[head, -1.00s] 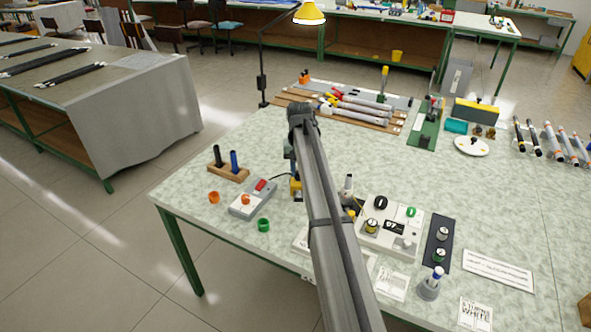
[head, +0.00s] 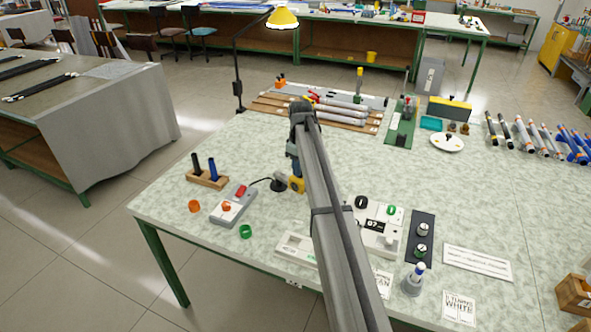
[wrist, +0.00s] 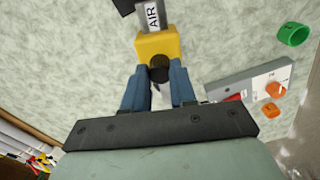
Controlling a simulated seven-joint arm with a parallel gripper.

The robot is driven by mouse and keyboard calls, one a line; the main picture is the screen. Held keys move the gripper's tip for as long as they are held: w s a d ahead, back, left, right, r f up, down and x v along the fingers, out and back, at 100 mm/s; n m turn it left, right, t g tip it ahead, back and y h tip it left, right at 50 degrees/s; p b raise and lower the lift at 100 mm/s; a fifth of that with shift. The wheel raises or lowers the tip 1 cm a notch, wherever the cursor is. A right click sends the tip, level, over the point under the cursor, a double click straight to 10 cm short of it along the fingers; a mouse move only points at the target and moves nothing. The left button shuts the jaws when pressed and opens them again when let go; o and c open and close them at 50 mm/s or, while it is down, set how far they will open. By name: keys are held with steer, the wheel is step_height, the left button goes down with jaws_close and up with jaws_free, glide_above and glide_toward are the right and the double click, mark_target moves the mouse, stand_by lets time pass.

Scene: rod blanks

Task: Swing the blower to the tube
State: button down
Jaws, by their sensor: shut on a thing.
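The blower, a yellow block with a white AIR label, shows in the wrist view (wrist: 157,45). My gripper (wrist: 158,80) is shut on its dark round knob, with one blue finger on each side. In the head view my gripper (head: 296,178) is low over the table, with the yellow of the blower (head: 297,185) just below it. A dark grey part (head: 278,185) with a black cable lies immediately left of it. My arm hides the table to the right of the blower, and I cannot make out a tube beside it.
A switch box (head: 233,206) with red and orange buttons, an orange ring (head: 194,206) and a green ring (head: 246,231) lie left. A control panel (head: 377,247) stands right of my arm. Several rods lie on a brown rack (head: 268,109) behind.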

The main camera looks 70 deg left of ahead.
steer(key=shift+w+a+n, duration=0.3)
steer(key=shift+w+n, duration=0.15)
steer(key=shift+n, duration=0.15)
steer(key=c, duration=0.9)
jaws_free()
steer(key=shift+r, duration=0.1)
step_height(320, 180, up, 14)
steer(key=shift+w+f, duration=0.1)
steer(key=shift+f, duration=0.1)
